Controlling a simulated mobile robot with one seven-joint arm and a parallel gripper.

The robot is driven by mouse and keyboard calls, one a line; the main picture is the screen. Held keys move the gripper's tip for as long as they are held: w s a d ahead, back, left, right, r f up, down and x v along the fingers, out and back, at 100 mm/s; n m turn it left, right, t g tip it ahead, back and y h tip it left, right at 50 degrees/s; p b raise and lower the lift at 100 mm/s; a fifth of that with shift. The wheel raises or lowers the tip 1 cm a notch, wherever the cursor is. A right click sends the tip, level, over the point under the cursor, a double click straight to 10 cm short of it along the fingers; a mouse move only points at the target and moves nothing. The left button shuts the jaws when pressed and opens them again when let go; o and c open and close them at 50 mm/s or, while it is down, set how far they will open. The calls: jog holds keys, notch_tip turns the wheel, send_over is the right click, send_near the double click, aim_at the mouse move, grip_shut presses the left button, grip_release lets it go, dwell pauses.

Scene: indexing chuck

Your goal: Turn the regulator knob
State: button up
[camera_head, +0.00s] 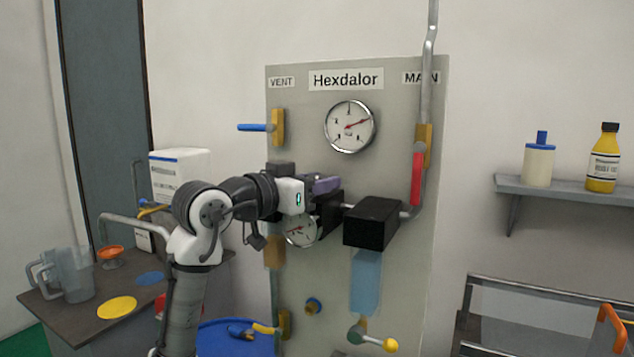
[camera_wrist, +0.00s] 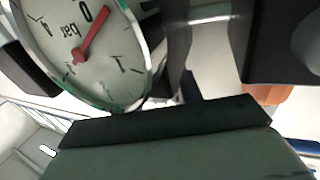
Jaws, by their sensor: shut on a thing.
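My gripper (camera_head: 328,203) is at the panel (camera_head: 400,300), left of the black block (camera_head: 370,224) with the light-blue bowl (camera_head: 365,284). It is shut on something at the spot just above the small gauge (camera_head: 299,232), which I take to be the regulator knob. The knob itself is hidden by my gripper and cannot be made out. The small gauge also shows large and tilted in the wrist view (camera_wrist: 100,70), with its red needle and "bar" lettering; its needle in the head view is small and hard to read.
The large gauge (camera_head: 349,127) sits above. A blue-handled valve (camera_head: 255,127) is at upper left and a red-handled one (camera_head: 416,178) at right on the grey pipe (camera_head: 428,80). A yellow-balled lever (camera_head: 390,345) juts out below. A side table (camera_head: 75,320) stands left.

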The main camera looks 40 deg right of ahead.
jog(key=shift+s+f+n+t+b, duration=0.1)
jog(key=shift+n+t+b, duration=0.35)
jog(key=shift+n+t, duration=0.55)
jog(key=shift+n+t+y+b, duration=0.15)
jog(key=shift+n+t+y, duration=0.3)
jog(key=shift+t, duration=0.55)
jog(key=shift+n+t+y+b, duration=0.2)
jog(key=shift+n+t, duration=0.35)
jog(key=shift+t, duration=0.45)
jog(key=o, duration=1)
jog(key=shift+c, duration=0.2)
jog(key=shift+a, duration=0.1)
jog(key=b+v, duration=0.4)
jog(key=v, duration=0.9)
jog(key=shift+a, duration=0.3)
jog(key=shift+s, duration=0.15)
